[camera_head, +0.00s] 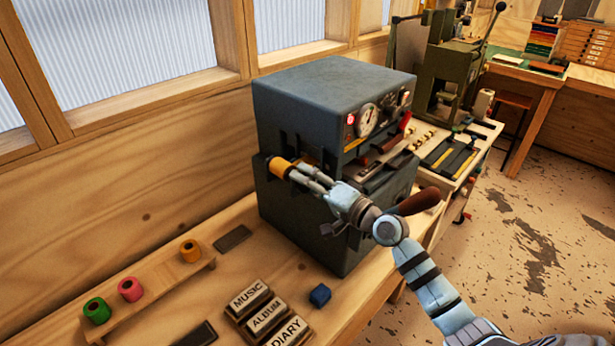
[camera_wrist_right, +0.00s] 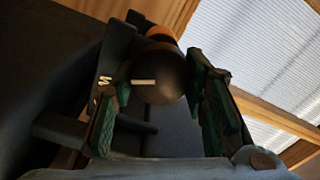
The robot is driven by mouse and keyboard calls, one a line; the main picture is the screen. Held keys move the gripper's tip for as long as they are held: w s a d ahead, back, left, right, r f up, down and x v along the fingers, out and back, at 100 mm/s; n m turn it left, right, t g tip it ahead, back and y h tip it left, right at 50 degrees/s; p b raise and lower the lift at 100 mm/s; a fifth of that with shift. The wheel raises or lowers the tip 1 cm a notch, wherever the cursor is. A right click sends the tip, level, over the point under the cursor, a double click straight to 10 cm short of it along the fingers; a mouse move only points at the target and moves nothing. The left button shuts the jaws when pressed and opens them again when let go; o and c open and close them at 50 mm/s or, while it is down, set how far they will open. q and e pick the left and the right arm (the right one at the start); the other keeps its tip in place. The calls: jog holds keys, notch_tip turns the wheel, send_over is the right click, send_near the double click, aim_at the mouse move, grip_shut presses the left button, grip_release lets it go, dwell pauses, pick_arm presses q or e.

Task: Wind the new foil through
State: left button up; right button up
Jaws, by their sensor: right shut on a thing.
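The dark grey foil machine (camera_head: 330,100) stands on the bench, with a gauge and controls on its front. An orange-gold foil roll (camera_head: 281,168) sits at the machine's left side, level with the slot. My right gripper (camera_head: 308,176) reaches across the machine's front to that side. In the right wrist view its green-padded fingers are closed on a dark round knob (camera_wrist_right: 158,78) with a pale mark. An orange roll (camera_wrist_right: 163,34) shows partly behind the knob. The knob is hidden in the head view. My left gripper is not in view.
A wooden rack (camera_head: 150,288) holds green (camera_head: 96,311), pink (camera_head: 130,289) and orange (camera_head: 190,250) rolls. Lettered blocks (camera_head: 266,316) and a blue block (camera_head: 320,295) lie on the front bench. A brown lever handle (camera_head: 419,201) sticks out near my right arm.

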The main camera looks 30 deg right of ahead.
jog(key=m+p, duration=0.1)
jog(key=m, duration=0.2)
jog(key=shift+m, duration=0.3)
jog(key=shift+f+m+p, duration=0.1)
jog(key=shift+m+p, duration=0.5)
jog(key=shift+m, duration=1.2)
jog(key=o, duration=1.1)
jog(key=shift+c, duration=0.2)
jog(key=shift+o, duration=0.6)
jog(key=shift+w+a, duration=0.1)
jog(key=shift+w, duration=0.05)
